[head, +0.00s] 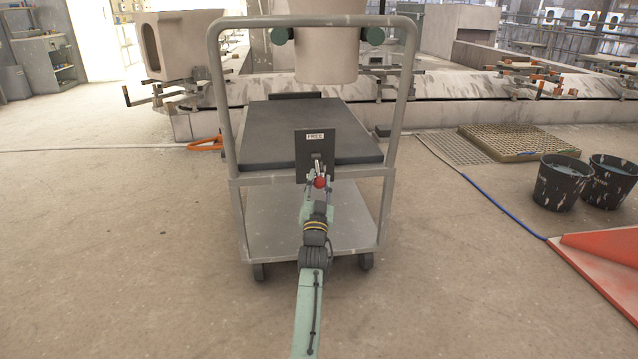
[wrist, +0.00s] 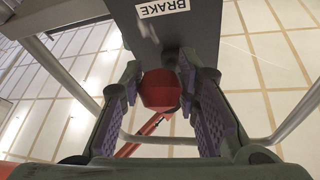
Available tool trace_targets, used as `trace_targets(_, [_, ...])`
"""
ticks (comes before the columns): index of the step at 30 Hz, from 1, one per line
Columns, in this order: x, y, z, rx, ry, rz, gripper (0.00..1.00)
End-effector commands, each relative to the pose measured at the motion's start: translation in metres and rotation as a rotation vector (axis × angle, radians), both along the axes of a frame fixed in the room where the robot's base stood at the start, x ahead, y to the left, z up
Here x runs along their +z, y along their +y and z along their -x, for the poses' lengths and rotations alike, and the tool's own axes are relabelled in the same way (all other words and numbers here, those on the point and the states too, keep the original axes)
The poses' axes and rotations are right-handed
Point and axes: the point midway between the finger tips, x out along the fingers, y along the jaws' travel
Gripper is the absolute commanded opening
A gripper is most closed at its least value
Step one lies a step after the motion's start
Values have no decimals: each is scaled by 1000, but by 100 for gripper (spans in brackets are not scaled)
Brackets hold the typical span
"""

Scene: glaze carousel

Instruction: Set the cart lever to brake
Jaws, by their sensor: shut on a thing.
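The cart (head: 378,225) stands in front of me, with a dark lever plate (head: 303,160) at its near end. The plate carries a FREE label (head: 315,136) at its top in the head view. The wrist view shows a BRAKE label (wrist: 164,8) on the plate. The lever's red knob (head: 320,182) shows at the plate's lower part, and it also shows in the wrist view (wrist: 160,90) between my fingers. My gripper (wrist: 160,98) is shut on the knob. The lever's shaft is mostly hidden, and I cannot tell its exact setting.
The cart's grey push handle (head: 222,110) arches above the plate. Two black buckets (head: 558,182) and a red sheet (head: 600,250) lie to the right, near a blue hose (head: 500,207).

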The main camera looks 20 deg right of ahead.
Motion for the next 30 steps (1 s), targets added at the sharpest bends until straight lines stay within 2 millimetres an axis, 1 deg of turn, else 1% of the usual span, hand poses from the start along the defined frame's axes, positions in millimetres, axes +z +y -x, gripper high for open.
trace_targets(1, [-8,-5,1,-7,14,-9,0])
trace_targets(22, [-8,-6,2,-8,13,-9,0])
trace_targets(23, [-8,-6,2,-8,13,-9,30])
trace_targets(30, [-4,-4,2,-6,6,-6,46])
